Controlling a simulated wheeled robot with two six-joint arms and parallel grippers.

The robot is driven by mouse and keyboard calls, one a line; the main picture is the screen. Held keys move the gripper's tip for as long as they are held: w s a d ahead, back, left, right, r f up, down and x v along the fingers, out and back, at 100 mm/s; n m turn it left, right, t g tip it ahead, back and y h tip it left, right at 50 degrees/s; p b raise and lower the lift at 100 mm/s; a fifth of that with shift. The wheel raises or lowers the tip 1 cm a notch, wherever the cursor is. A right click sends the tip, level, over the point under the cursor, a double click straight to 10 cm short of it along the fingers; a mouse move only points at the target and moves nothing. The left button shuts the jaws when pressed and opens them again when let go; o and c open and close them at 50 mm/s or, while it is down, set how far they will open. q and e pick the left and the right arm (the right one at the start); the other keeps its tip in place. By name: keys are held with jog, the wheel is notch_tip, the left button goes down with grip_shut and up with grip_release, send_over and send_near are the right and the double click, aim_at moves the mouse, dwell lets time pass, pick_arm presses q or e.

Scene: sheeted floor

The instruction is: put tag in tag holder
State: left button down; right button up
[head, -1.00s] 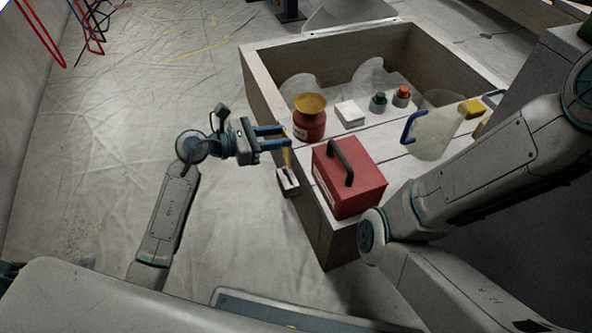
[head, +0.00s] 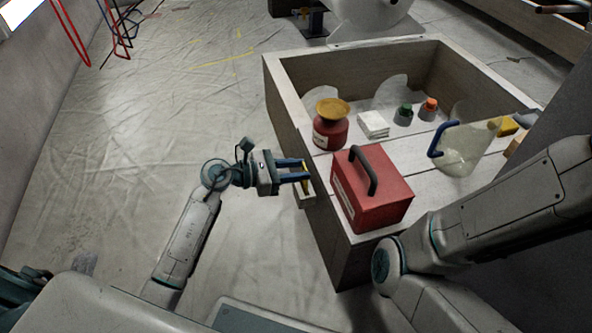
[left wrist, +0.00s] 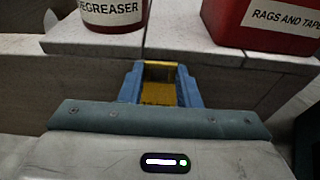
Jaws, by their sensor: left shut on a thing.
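My left gripper (head: 303,171) has blue fingers and is shut on a yellow tag (left wrist: 160,92), which shows between the fingers in the left wrist view. In the head view the gripper hangs beside the near left wall of the wooden box, and the tag is mostly hidden by the fingers. A small pale holder (head: 306,198) is on the box's outer side, just below the fingertips. I cannot tell whether the tag touches it. My right arm comes in from the right, its gripper out of view.
The wooden box (head: 285,105) has a red toolbox (head: 372,200) at its near corner, labelled rags and tape in the left wrist view. A red degreaser pot (head: 330,132), a white stack (head: 373,124) and a clear jug (head: 465,148) stand behind.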

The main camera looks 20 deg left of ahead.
pick_arm(q)
jog(key=shift+f, duration=0.15)
jog(key=c, duration=1.1)
grip_release()
jog(key=shift+o, duration=0.2)
jog(key=shift+r, duration=0.3)
jog(key=p+v, duration=0.5)
jog(key=v, duration=0.7)
jog(key=shift+f, duration=0.2)
